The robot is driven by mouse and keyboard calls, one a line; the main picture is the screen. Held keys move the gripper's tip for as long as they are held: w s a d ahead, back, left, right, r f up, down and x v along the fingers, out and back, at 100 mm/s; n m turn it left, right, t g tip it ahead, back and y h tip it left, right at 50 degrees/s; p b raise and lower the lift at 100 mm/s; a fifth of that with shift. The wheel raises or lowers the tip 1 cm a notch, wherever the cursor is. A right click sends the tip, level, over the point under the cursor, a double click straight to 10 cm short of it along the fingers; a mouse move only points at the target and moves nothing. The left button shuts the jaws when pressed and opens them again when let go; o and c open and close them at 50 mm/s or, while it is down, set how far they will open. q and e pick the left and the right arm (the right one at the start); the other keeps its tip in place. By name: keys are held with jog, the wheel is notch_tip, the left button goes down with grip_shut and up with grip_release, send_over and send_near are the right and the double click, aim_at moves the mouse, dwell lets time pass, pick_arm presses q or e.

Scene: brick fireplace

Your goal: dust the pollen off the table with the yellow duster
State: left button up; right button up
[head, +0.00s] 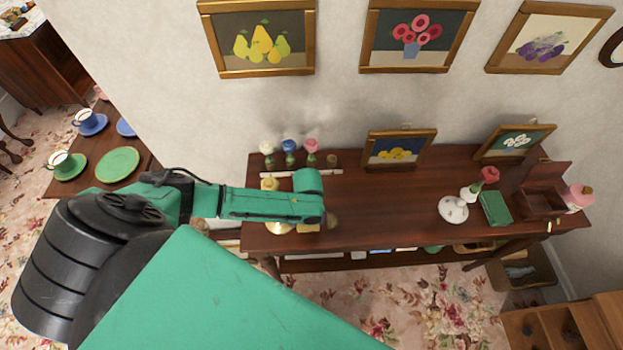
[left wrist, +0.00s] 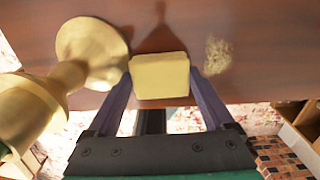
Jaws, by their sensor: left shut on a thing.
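A wooden table (head: 370,205) stands against the wall. My left gripper (left wrist: 160,88) is shut on the yellow duster (left wrist: 160,76), a pale block between its two purple fingers. In the head view the duster (head: 308,228) shows partly below the gripper's end, at the table's front left. A speckled yellowish pollen patch (left wrist: 217,54) lies on the table, just right of the duster in the wrist view. A small brownish patch (head: 333,222) shows right of the gripper in the head view. I cannot tell whether the duster touches the table. My right gripper is not in view.
A brass candlestick (left wrist: 92,52) stands close left of the duster. Several small flower vases (head: 289,152) stand at the back left. A white lidded dish (head: 453,209), a green box (head: 495,208) and a wooden box (head: 541,203) stand right. The table's middle is clear.

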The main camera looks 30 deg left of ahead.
pick_arm(q)
jog(key=w+d, duration=0.2)
jog(key=d, duration=0.1)
jog(key=shift+w+d+f+b, duration=0.1)
jog(key=shift+w+d+b, duration=0.3)
jog(key=shift+d+b, duration=0.15)
jog(key=shift+w+d+b, duration=0.35)
jog(key=shift+d+b, duration=0.05)
jog(key=shift+d, duration=0.2)
jog(key=shift+w+d+b, duration=0.3)
jog(key=shift+w+d, duration=0.25)
jog(key=shift+d, duration=0.25)
jog(key=shift+w+d+b, duration=0.3)
jog(key=shift+w+d, duration=0.2)
jog(key=shift+d, duration=0.3)
jog(key=shift+r, duration=0.25)
notch_tip(320, 180, up, 3)
jog(key=p, duration=0.3)
jog(key=shift+r, duration=1.45)
